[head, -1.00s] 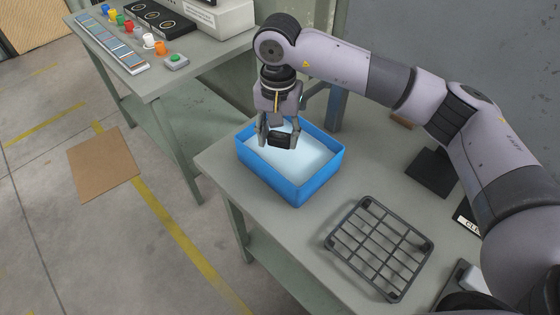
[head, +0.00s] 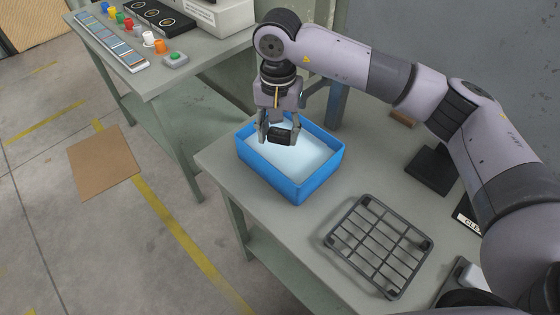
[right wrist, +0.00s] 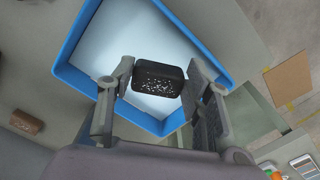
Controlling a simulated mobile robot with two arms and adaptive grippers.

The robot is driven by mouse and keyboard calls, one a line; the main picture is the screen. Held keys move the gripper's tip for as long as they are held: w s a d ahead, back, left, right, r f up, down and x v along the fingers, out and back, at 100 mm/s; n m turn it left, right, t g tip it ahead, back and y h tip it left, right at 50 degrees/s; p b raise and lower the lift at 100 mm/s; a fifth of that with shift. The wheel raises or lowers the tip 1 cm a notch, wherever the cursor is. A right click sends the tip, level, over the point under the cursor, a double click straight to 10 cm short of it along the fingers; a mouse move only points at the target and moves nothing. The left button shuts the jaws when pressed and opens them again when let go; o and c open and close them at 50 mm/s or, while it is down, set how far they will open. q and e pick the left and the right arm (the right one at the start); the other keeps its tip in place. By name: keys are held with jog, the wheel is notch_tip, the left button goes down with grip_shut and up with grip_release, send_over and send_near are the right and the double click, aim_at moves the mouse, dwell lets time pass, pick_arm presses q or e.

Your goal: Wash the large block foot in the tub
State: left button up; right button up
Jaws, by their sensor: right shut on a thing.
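My right gripper (head: 280,136) is shut on the large block foot (head: 281,136), a small black block, and holds it over the blue tub (head: 303,192). In the right wrist view the block foot (right wrist: 158,79) sits between the two fingers of the gripper (right wrist: 157,82), with pale specks on its face. The tub (right wrist: 212,25) holds pale, whitish liquid (head: 310,155). The block appears above the liquid; I cannot tell whether it touches it. My left gripper is not in view.
A dark wire rack (head: 380,245) lies on the bench (head: 300,235) in front of the tub. A black stand (head: 433,168) and a brown block (head: 402,118) are farther right. Another bench with coloured pots (head: 160,47) stands at the upper left. Cardboard (head: 103,162) lies on the floor.

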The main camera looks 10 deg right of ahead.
aim_at(279, 135)
jog(key=shift+r+p, duration=0.95)
jog(key=shift+r, duration=1.6)
